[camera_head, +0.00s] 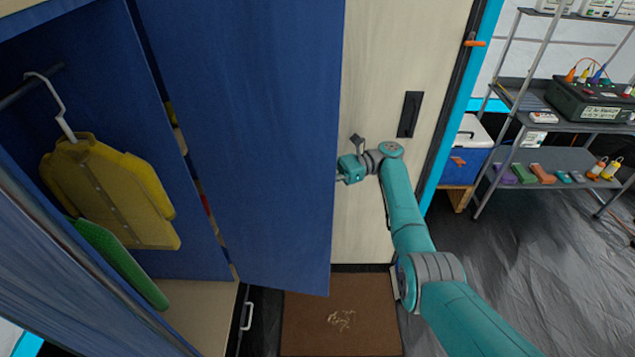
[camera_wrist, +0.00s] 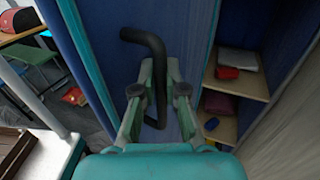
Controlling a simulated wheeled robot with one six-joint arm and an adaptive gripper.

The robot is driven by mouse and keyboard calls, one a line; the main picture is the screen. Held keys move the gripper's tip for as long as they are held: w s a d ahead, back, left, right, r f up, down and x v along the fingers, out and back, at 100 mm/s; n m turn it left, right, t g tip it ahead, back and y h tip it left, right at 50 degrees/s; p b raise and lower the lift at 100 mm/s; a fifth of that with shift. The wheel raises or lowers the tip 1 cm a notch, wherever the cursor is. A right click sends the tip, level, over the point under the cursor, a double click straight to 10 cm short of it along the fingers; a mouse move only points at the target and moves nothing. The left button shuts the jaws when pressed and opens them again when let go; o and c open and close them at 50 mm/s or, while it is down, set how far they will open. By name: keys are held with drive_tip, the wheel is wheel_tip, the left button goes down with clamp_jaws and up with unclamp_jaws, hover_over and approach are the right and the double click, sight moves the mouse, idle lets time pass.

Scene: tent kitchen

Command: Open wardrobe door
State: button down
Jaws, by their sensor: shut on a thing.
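The wardrobe door (camera_head: 240,130) is a tall blue panel. It stands swung open, with the wardrobe interior (camera_head: 110,60) showing to its left. My gripper (camera_head: 345,172) is at the door's right edge, where the door partly hides it. In the wrist view, my gripper (camera_wrist: 159,95) is shut on the dark curved door handle (camera_wrist: 154,48), with a finger on either side. The blue door face (camera_wrist: 190,60) is behind the handle. The head view does not show the handle.
A yellow jacket (camera_head: 110,195) hangs inside the wardrobe, beside a green garment (camera_head: 120,262). Shelves (camera_wrist: 238,85) with small items show in the wrist view. A pale door (camera_head: 375,230) is behind my arm. A brown mat (camera_head: 340,320) lies below. A metal rack (camera_head: 545,160) stands right.

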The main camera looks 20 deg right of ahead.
drive_tip(key=shift+w+d+g, duration=0.1)
drive_tip(key=shift+w+g, duration=0.2)
drive_tip(key=shift+w, duration=0.35)
drive_tip(key=shift+f, duration=0.1)
drive_tip(key=c, duration=1.2)
unclamp_jaws()
